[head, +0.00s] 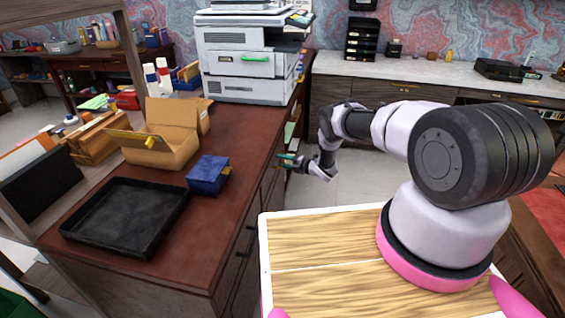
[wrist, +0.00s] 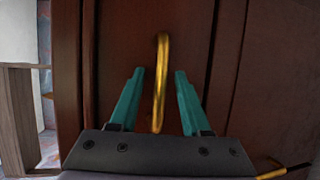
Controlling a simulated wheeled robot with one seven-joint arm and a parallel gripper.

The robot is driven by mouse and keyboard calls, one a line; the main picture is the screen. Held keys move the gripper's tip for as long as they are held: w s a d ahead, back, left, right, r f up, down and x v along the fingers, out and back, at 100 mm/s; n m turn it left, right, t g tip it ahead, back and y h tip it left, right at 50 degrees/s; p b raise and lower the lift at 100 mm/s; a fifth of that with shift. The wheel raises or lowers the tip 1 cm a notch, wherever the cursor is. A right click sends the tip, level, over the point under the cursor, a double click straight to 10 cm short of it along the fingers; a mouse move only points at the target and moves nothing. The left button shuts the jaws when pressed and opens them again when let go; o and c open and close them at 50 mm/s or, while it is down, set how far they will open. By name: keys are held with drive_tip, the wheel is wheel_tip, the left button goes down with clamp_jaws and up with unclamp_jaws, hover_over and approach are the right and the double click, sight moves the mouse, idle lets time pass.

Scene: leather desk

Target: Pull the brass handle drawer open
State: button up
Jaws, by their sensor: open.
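The brass handle (wrist: 161,85) stands out from a dark reddish-brown drawer front (wrist: 225,45) in the wrist view. My gripper (wrist: 158,75) is open, with its two teal fingers on either side of the handle. The handle lies between the fingers, and I see no finger touching it. In the head view my gripper (head: 288,158) is at the side of the brown desk (head: 240,130), low beside its drawer fronts. The brass handle cannot be made out in the head view.
A second brass handle (wrist: 272,172) shows at the lower right of the wrist view. On the desk are a black tray (head: 125,215), a blue box (head: 208,175), an open cardboard box (head: 160,145) and a printer (head: 250,60). Open floor (head: 355,170) lies right of my gripper.

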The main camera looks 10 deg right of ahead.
clamp_jaws()
idle(1.4)
